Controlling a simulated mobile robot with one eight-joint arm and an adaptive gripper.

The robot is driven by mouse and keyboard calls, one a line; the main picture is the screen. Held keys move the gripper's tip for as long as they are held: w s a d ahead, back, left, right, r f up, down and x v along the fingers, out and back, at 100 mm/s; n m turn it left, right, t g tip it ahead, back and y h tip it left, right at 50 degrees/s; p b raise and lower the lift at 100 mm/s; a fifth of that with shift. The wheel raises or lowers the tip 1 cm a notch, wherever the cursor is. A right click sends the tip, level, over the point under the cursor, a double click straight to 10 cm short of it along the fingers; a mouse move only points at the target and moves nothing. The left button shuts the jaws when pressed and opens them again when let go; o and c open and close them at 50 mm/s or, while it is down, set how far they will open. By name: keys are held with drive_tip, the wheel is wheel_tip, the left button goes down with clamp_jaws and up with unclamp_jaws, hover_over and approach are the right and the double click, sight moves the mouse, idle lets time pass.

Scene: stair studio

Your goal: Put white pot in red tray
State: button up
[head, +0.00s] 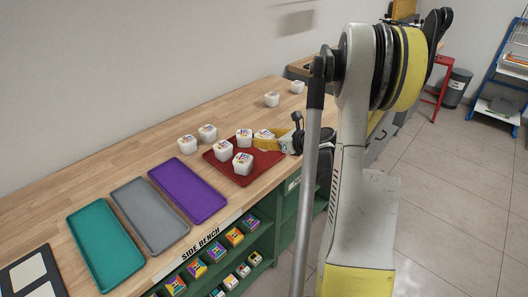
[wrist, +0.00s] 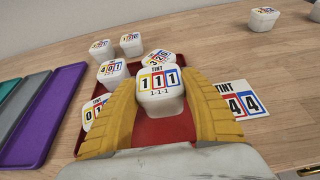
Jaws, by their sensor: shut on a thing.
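My gripper (head: 268,144) has yellow fingers and is shut on a white pot (wrist: 160,87) with a tint label reading 1 1 1. In the wrist view the pot is between the fingers, over the red tray (wrist: 150,130). I cannot tell whether its base touches the tray. In the head view the red tray (head: 262,164) is on the bench, right of the purple tray, and the near finger hides much of the held pot. Other white pots (head: 222,149) (head: 244,137) (head: 242,163) stand in the red tray, left of and behind my gripper.
Purple (head: 188,190), grey (head: 150,214) and teal (head: 105,243) trays lie left on the bench. Loose white pots (head: 187,144) (head: 207,133) (head: 272,99) (head: 297,87) stand farther back. A TINT 44 label (wrist: 240,102) shows right of the fingers.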

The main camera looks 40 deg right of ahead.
wheel_tip(320, 180, down, 4)
drive_tip(key=shift+f+b, duration=0.15)
drive_tip(key=shift+b, duration=1.1)
drive_tip(key=shift+a, duration=0.1)
drive_tip(key=o, duration=1.2)
